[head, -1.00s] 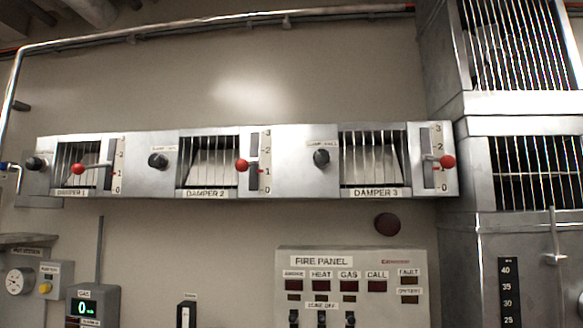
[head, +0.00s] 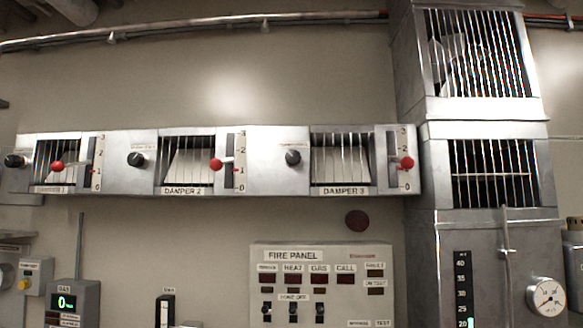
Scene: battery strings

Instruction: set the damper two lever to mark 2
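The damper two lever has a red ball knob (head: 216,165) and stands in a dark vertical slot beside a white scale (head: 240,162) numbered 0 to 3. The knob appears at a height between marks 1 and 2. It juts out from the panel, so its exact setting is hard to read. A red tick shows on the scale near mark 1. The DAMPER 2 label (head: 184,191) is under the barred opening to the left of the lever. Neither of my grippers is in view.
Damper one's red knob (head: 57,166) and damper three's red knob (head: 407,163) are on the same metal strip. A black dial (head: 136,159) is left of the damper two opening. The fire panel (head: 321,285) is below, and a metal duct (head: 480,225) stands at the right.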

